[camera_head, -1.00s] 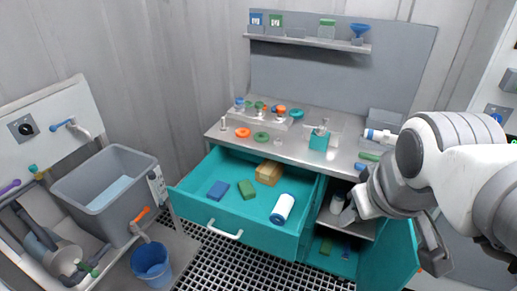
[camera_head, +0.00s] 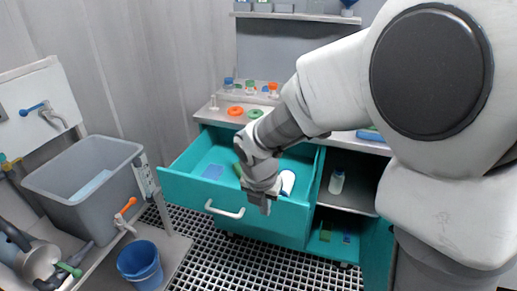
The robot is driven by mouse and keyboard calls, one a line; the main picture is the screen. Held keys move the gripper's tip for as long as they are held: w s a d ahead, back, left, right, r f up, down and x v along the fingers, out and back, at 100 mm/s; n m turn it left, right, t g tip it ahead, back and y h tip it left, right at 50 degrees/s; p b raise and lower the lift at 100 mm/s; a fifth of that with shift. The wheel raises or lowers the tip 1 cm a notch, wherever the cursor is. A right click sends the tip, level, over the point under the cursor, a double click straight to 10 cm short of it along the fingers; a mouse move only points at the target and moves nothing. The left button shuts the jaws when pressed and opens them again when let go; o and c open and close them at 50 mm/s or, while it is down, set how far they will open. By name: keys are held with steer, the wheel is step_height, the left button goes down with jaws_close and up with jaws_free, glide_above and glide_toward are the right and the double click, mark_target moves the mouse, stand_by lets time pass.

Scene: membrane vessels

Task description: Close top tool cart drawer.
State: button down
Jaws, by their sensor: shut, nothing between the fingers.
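The top drawer (camera_head: 243,218) of the teal tool cart is pulled well out, with its white bar handle (camera_head: 225,209) on the front face. My gripper (camera_head: 267,208) is shut and empty. It points down at the drawer's front panel, to the right of the handle. I cannot tell whether it touches the panel.
A grey basin (camera_head: 88,185) and a blue bucket (camera_head: 140,264) stand left of the drawer. The lower right cabinet is open, with a white bottle (camera_head: 336,182) on its shelf. Black grating (camera_head: 262,270) covers the floor in front.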

steer(key=shift+n, duration=0.4)
steer(key=b+x, duration=0.1)
steer(key=x, duration=0.3)
steer(key=w+b+x, duration=0.1)
steer(key=b+x, duration=0.1)
steer(key=x, duration=0.1)
steer(key=w+b+x, duration=0.1)
steer(key=b+x, duration=0.1)
steer(key=x, duration=0.2)
steer(key=shift+w+d, duration=0.1)
steer(key=shift+w, duration=0.05)
steer(key=shift+w+d, duration=0.25)
steer(key=shift+w, duration=0.45)
steer(key=shift+w+r, duration=0.1)
